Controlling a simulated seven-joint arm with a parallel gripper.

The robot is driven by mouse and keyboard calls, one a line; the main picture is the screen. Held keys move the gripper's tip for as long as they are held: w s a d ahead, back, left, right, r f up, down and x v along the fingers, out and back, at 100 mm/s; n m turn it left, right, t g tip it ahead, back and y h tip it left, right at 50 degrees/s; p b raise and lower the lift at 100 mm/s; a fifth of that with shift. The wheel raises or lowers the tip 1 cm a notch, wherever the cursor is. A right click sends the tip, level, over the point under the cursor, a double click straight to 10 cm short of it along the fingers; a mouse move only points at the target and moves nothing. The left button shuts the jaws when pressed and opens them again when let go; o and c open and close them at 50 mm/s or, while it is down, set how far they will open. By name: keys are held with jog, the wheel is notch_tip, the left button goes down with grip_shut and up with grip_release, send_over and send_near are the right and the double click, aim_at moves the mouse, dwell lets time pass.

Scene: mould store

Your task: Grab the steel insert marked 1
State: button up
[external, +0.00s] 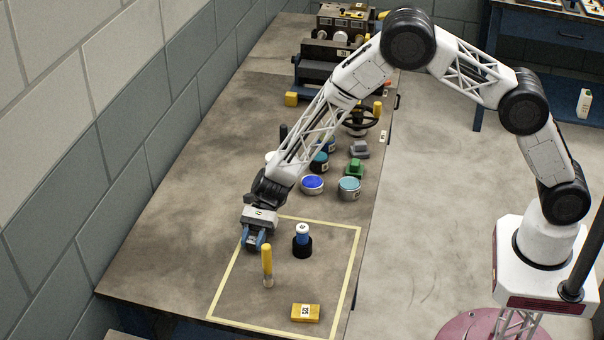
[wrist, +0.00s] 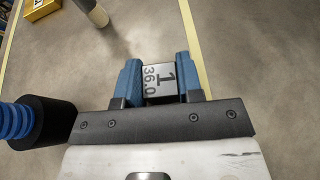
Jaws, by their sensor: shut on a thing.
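My gripper (external: 256,241) is low over the table at the left edge of the yellow-taped area. In the wrist view my gripper (wrist: 158,75) has its two blue fingers closed on the sides of a steel insert (wrist: 158,80). The insert is a grey block with a "1" and "36.0" on its face. In the external view the fingers mostly hide it. I cannot tell whether it still touches the table.
A yellow-handled tool (external: 267,262) stands upright close by. A blue and black piece (external: 302,240) stands to the right. A yellow block (external: 305,312) marked 53 or similar lies near the front tape. Several pots, including a blue-topped one (external: 312,184), stand behind.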

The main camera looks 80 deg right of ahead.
aim_at(252, 240)
jog(key=shift+c, duration=1.2)
jog(key=shift+r, duration=0.1)
jog(key=shift+r, duration=4.9)
jog(key=shift+r, duration=0.15)
